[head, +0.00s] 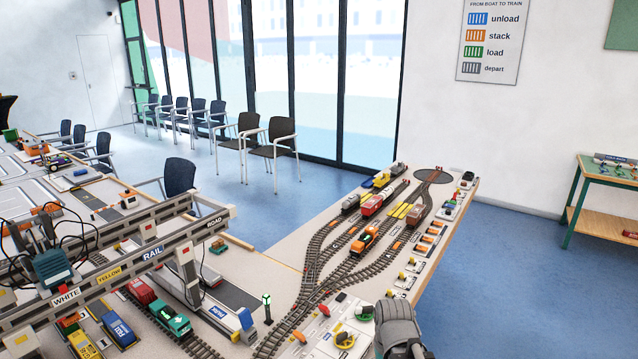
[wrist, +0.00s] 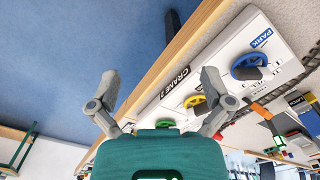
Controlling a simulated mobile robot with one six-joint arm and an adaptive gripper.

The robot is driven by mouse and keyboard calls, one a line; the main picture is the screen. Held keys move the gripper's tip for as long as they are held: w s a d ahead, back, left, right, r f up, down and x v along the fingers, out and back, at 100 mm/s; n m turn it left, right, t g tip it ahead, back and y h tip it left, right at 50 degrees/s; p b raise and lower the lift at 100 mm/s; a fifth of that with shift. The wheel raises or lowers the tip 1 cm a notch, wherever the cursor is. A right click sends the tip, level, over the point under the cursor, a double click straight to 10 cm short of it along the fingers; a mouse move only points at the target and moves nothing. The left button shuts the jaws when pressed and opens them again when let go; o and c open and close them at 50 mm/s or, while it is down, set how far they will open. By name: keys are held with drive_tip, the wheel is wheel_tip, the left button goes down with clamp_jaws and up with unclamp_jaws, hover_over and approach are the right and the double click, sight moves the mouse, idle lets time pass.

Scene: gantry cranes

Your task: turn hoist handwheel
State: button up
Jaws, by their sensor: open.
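In the wrist view, my gripper (wrist: 160,78) is open and empty, with its two fingers spread wide. A white control panel (wrist: 284,62) marked CRANE 2 and PARK lies beyond it to the right. A blue handwheel (wrist: 249,66) sits by the PARK label. A yellow handwheel (wrist: 195,101) is beside the right finger and partly hidden by it. In the head view, a yellow handwheel (head: 345,341) and a green handwheel (head: 364,313) show at the near table edge, left of my grey arm. I cannot read which wheel is the hoist one.
The layout table has tracks, trains and a turntable (head: 434,175). A gantry crane (head: 120,262) with dangling cables stands at left. A green signal post (head: 267,308) rises near the tracks. A wooden table edge (wrist: 170,60) runs beside my gripper. Blue floor is clear at right.

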wheel_tip(320, 180, up, 6)
drive_tip(key=n+p, duration=0.2)
drive_tip(key=p, duration=0.4)
hover_over(365, 307)
drive_tip(key=shift+w, duration=0.1)
drive_tip(key=shift+f, duration=0.15)
wheel_tip(365, 307, down, 14)
drive_tip(key=b, duration=1.3)
drive_tip(key=shift+r+b, duration=0.25)
drive_tip(key=shift+b, duration=0.1)
drive_tip(key=c, duration=0.8)
